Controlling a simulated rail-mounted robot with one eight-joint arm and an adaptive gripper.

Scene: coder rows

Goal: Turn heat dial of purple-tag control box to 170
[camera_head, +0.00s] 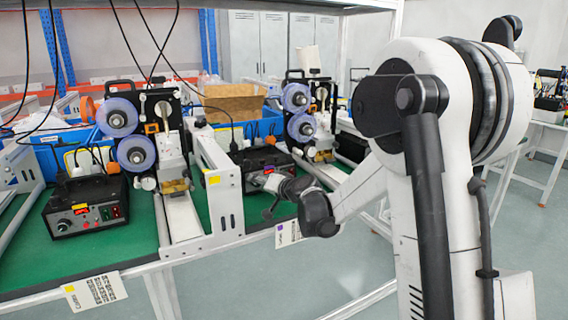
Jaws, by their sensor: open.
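The control box (257,160) of the right-hand coder is black with a red display and sits on the green bench. A card with a purple mark (287,233) hangs from the bench edge below it. My gripper (271,199) is open and empty in front of this box, near its lower right front. The gripper and wrist hide part of the box front. I cannot make out its heat dial or read its display from here.
A similar control box (86,205) stands at the left, above a yellow-marked card (95,290). A white frame rail (218,185) stands between the two stations. Coder machines with purple rolls (137,153) rise behind. The aisle floor at the front is clear.

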